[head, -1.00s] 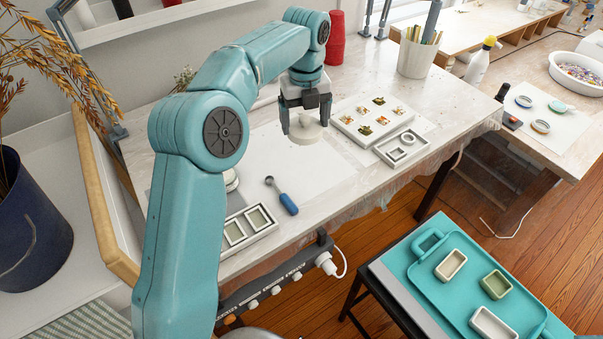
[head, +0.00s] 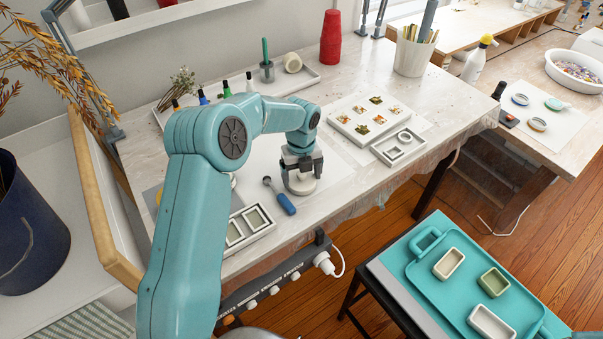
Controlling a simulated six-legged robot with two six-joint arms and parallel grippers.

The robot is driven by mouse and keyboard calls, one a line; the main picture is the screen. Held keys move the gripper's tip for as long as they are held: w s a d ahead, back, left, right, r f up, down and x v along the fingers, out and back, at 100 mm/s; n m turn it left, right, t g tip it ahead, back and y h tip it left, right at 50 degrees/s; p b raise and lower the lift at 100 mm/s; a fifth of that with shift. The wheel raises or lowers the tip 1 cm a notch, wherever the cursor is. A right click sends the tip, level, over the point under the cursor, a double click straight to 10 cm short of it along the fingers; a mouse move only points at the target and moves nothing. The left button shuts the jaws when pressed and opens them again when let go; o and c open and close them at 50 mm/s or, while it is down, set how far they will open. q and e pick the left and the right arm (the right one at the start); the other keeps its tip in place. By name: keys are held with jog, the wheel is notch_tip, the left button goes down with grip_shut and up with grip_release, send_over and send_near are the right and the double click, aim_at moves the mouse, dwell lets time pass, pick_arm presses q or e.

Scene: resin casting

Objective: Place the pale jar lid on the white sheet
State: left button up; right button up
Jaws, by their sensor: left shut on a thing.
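The pale jar lid (head: 300,187) is a round, off-white disc in the fingers of my left gripper (head: 301,172). The gripper points down and is shut on the lid's upper part. The lid is over the white sheet (head: 339,169) on the workbench, near its front edge and right of a blue-handled tool. I cannot tell whether its underside touches the sheet. My left arm hides part of the sheet's left side. My right gripper is out of view.
The blue-handled tool (head: 284,203) lies left of the lid. A frame mould (head: 248,228) is further left. A white mould tray (head: 366,121) with several pieces and a two-part mould (head: 398,147) lie to the right. Bottles and a tray stand behind. The bench's front edge is close.

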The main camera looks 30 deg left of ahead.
pick_arm(q)
jog(key=shift+w+f, duration=0.1)
jog(key=shift+f, duration=0.2)
jog(key=shift+f, duration=0.1)
jog(key=o, duration=0.8)
notch_tip(320, 180, up, 12)
jog(key=b, duration=0.1)
jog(key=shift+r, duration=0.2)
